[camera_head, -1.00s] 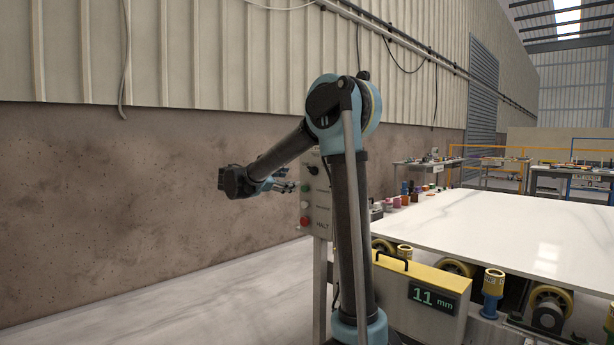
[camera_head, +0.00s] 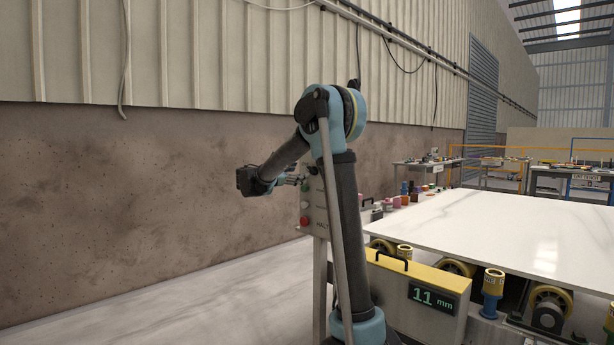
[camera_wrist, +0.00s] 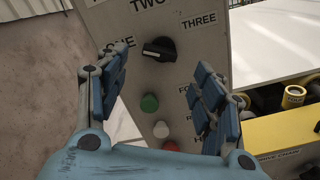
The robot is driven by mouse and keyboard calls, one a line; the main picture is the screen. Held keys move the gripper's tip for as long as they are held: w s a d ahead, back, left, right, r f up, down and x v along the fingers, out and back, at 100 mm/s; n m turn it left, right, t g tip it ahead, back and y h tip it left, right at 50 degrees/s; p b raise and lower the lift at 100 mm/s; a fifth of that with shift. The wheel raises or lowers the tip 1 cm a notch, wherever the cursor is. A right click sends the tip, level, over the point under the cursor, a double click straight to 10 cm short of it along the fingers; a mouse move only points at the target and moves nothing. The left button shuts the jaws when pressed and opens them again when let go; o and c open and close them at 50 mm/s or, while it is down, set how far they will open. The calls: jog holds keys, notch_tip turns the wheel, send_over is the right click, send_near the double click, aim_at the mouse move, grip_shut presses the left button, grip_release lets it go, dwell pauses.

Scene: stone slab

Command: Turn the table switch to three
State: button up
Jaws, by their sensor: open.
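The table switch is a black rotary knob (camera_wrist: 160,49) on a grey control panel (camera_wrist: 215,30), seen in the wrist view. Labels ONE, TWO and THREE surround the knob. Its pale mark seems to lie on the left, toward ONE. My gripper (camera_wrist: 160,75) is open in the wrist view, with a blue finger on each side of the picture and the knob in the gap ahead, nothing held. In the head view my gripper (camera_head: 297,180) is beside the upper part of the panel (camera_head: 318,212); the knob is mostly hidden there by my arm.
Below the knob are a green button (camera_wrist: 149,103), a white button (camera_wrist: 161,130) and a red button (camera_wrist: 170,146). A white stone slab (camera_head: 490,225) lies on rollers to the right, behind a yellow-topped box (camera_head: 420,275) reading 11 mm. The wall stands at left.

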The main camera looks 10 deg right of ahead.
aim_at(309, 171)
jog(key=x, duration=0.6)
jog(key=shift+w+d, duration=0.2)
jog(key=shift+d, duration=0.05)
jog(key=shift+a, duration=0.1)
jog(key=c, duration=1)
